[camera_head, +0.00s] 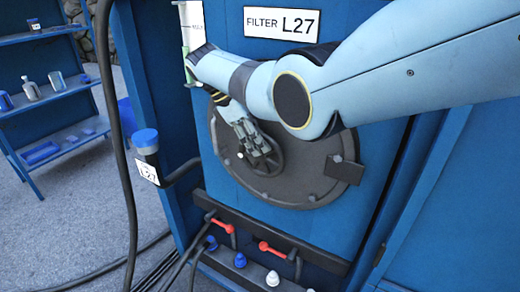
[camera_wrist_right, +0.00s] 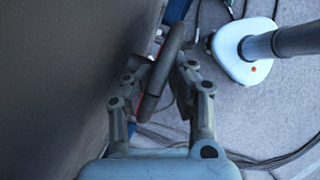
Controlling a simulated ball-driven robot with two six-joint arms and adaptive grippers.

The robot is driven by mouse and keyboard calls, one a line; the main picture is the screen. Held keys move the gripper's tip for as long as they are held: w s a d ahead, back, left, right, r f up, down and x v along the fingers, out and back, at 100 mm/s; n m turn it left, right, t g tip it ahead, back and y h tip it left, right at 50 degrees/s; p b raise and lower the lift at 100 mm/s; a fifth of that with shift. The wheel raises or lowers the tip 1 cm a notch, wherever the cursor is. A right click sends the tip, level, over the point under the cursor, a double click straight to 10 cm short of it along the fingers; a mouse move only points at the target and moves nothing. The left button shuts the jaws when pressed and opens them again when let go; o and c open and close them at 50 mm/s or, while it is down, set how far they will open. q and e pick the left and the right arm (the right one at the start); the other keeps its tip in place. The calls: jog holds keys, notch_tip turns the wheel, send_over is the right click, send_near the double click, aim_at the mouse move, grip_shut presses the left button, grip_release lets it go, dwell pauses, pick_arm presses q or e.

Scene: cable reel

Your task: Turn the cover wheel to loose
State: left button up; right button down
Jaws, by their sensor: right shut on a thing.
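The dark grey cover wheel (camera_head: 262,174) sits in front of a round dark cover (camera_head: 312,172) on the blue cabinet, below the FILTER L27 sign. My right gripper (camera_head: 264,152) is at the wheel, and my right arm hides the top of wheel and cover. In the right wrist view my right gripper (camera_wrist_right: 160,76) has its fingers on both sides of the wheel's rim (camera_wrist_right: 168,60), shut on it. The rim shows there as a curved dark bar. My left gripper is in neither view. No loose or tight marking is readable.
Below the cover are red-handled valves (camera_head: 275,249) and blue and white knobs on a dark rail. A blue-capped canister (camera_head: 147,150) labelled L27 stands out at left. Black cables (camera_head: 118,165) hang beside it. Blue shelves (camera_head: 55,100) with small containers stand further left.

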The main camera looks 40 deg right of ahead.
jog(key=shift+w+d+r+b, duration=0.2)
jog(key=shift+w+r+b, duration=0.05)
jog(key=shift+w+b, duration=0.05)
jog(key=shift+r, duration=0.1)
jog(key=c, duration=1.3)
grip_release()
jog(key=shift+w, duration=0.1)
jog(key=shift+o, duration=0.3)
jog(key=shift+f, duration=0.2)
jog(key=v, duration=0.7)
jog(key=shift+a+r, duration=0.1)
jog(key=shift+a, duration=0.05)
jog(key=shift+c, duration=0.5)
